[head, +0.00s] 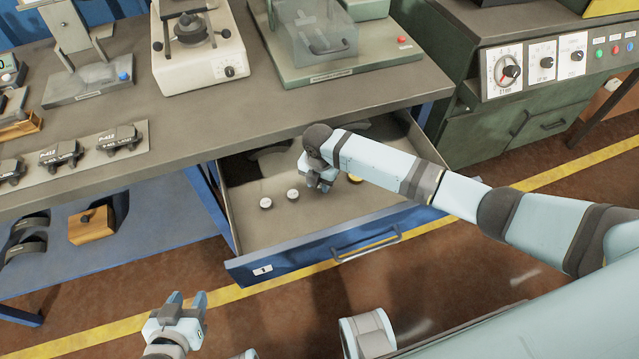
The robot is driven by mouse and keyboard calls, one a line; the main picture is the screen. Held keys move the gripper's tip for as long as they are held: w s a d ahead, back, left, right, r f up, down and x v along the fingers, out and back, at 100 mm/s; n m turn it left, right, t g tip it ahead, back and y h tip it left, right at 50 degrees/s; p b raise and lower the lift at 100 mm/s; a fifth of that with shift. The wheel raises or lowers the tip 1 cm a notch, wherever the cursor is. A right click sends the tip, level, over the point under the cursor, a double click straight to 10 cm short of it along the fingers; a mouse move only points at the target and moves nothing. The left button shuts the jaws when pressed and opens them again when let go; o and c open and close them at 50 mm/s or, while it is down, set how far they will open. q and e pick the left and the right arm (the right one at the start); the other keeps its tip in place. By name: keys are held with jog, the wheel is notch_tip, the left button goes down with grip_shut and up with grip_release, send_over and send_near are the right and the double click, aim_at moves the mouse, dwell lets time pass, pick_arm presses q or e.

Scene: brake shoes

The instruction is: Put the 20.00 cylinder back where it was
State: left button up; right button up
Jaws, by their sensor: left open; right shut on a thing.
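My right gripper (322,182) points down inside the open drawer (300,234), over its middle. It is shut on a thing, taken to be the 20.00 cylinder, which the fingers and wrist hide. Two small cylinders with white tops, a left one (266,203) and a right one (292,195), stand in the drawer to the left of this gripper. Their markings are too small to read. My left gripper (186,304) is open and empty, low in front of the drawer and away from it.
Dark curved brake shoes (268,155) lie at the drawer's back, partly under the bench top. A yellow thing (355,179) shows partly behind my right arm. The workbench (205,118) carries a white device (198,62) and a green-based machine (345,62). The drawer's front left is bare.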

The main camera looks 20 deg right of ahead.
jog(key=shift+f, duration=0.5)
pick_arm(q)
jog(key=shift+r, duration=0.1)
pick_arm(e)
jog(key=shift+f, duration=0.1)
jog(key=o, duration=1)
pick_arm(q)
jog(key=shift+r+p, duration=0.3)
jog(key=shift+p, duration=0.8)
pick_arm(e)
notch_tip(320, 180, up, 12)
jog(key=shift+w+r, duration=0.1)
jog(key=shift+r, duration=0.05)
